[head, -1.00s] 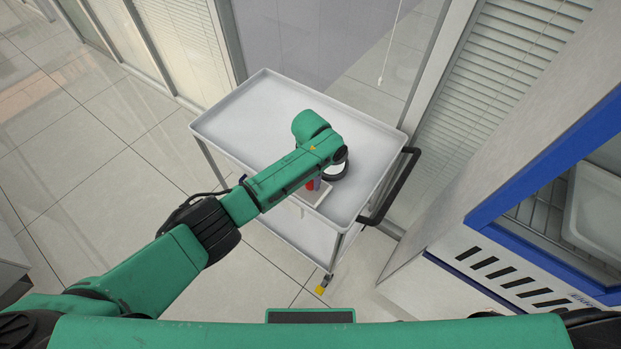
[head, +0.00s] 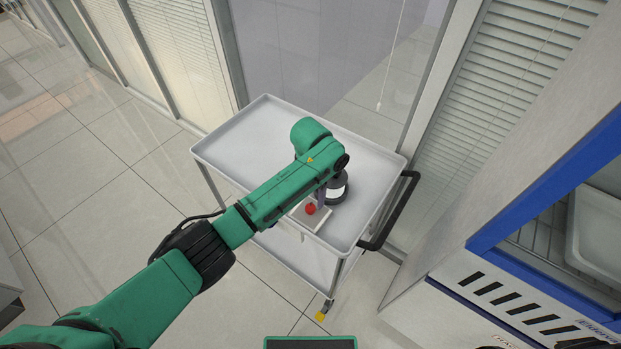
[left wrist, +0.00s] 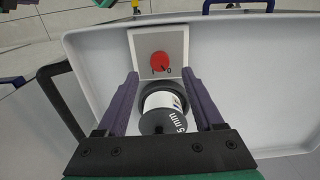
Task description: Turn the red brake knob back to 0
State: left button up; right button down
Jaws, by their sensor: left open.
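The red brake knob (head: 310,209) sits on a pale square plate (head: 298,214) on the white cart. In the left wrist view, the knob (left wrist: 160,61) is round, on the plate (left wrist: 143,42) with a 1 and a 0 mark at its lower edge. Its dark pointer mark looks nearer the 0, but is too small to be sure. My left gripper (left wrist: 160,76) is open, its two purple fingers apart on either side below the knob, not touching it. A black cylinder with a white "5 mm" label (left wrist: 160,108) shows between the fingers.
The white cart (head: 240,145) has a raised rim and a black handle (head: 392,212) at the right. A blue-framed cabinet (head: 540,175) stands at the right. Glass walls and blinds are behind. The cart's left part is empty, and tiled floor lies to the left.

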aim_at(311, 207)
pick_arm(q)
notch_tip(311, 207, up, 10)
jog(key=b, duration=0.1)
jog(key=shift+f, duration=0.15)
